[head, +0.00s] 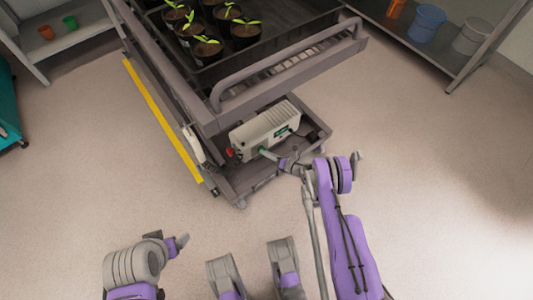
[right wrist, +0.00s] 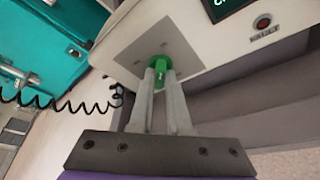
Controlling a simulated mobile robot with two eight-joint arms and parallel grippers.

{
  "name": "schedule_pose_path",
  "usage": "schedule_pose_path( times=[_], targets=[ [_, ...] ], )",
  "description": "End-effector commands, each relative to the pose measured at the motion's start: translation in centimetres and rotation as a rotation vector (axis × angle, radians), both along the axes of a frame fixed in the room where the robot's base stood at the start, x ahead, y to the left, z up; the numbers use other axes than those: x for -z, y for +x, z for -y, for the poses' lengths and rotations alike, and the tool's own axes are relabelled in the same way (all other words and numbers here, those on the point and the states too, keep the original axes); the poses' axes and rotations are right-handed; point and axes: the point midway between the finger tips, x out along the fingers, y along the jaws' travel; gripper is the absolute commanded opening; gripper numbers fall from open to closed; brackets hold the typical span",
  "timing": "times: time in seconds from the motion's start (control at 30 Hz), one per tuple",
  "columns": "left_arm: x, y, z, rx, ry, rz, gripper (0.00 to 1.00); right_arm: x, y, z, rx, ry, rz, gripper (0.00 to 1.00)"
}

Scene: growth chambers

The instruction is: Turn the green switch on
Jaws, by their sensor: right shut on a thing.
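A pale box-shaped device (head: 262,126) sits on the lower shelf of the cart. The green switch (right wrist: 160,67) stands out from a square grey plate (right wrist: 150,50) on its face in the right wrist view. My right gripper (head: 268,154) reaches the device's front. In the right wrist view its two fingers (right wrist: 161,78) are shut on the green switch, one on each side, hiding part of it. My left gripper (head: 180,243) is low at the left of the head view, away from the cart; its fingers do not show clearly.
The cart (head: 195,105) carries a dark tray of potted seedlings and has a grey handle (head: 290,65) above the device. A coiled black cord (right wrist: 60,104) hangs left. Open floor (head: 430,190) lies right.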

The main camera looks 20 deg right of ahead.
Motion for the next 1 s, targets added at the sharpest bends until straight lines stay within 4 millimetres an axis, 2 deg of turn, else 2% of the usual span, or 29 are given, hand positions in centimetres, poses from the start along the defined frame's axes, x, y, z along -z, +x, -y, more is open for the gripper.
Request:
schedule_pose_path(
  times=[0.57, 0.6, 0.73, 1.0],
  targets=[
    [0.01, 0.00, 0.00, 0.000, 0.000, 0.000, 0.84, -0.11, 0.06, -0.08, 0.000, 0.033, -0.010, 0.00],
    [0.01, 0.00, 0.00, 0.000, 0.000, 0.000, 0.84, -0.11, 0.05, -0.09, 0.000, 0.033, -0.010, 0.21],
    [0.02, 0.01, 0.00, 0.000, 0.000, 0.000, 0.84, -0.08, 0.04, -0.08, 0.000, 0.031, -0.011, 0.44],
    [0.01, 0.00, 0.00, 0.000, 0.000, 0.000, 0.84, -0.05, -0.01, -0.02, 0.000, 0.029, -0.010, 0.46]
  ],
)
